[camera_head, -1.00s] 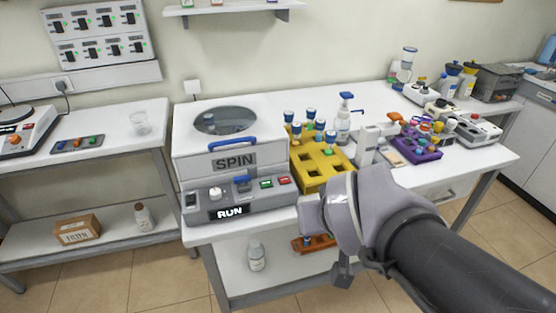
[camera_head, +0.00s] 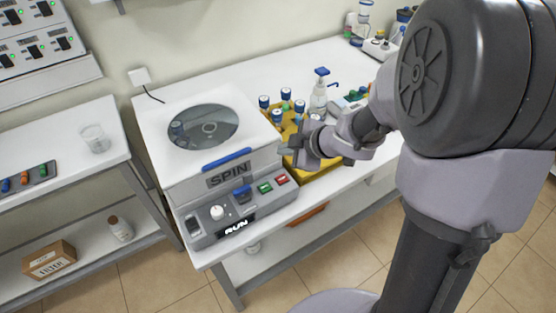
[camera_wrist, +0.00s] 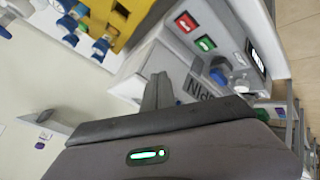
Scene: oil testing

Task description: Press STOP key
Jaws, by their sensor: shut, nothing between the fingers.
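The centrifuge (camera_head: 165,168), marked SPIN, stands on the bench with a control panel along its front. The red key (camera_head: 282,180), likely STOP, is at the panel's right end beside a green key (camera_head: 265,188); no lettering on it is readable. The display (camera_head: 237,227) reads RUN. In the wrist view, the red key (camera_wrist: 186,22) and green key (camera_wrist: 205,43) lie beyond the fingertips. My gripper (camera_head: 300,150) is shut and empty, above the yellow rack just right of the centrifuge, apart from the red key.
A yellow rack (camera_head: 330,172) with blue-capped tubes stands right of the centrifuge, partly hidden by my gripper. A pump bottle (camera_head: 319,95) stands behind it. A beaker (camera_head: 95,138) is on the left bench. The floor in front is clear.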

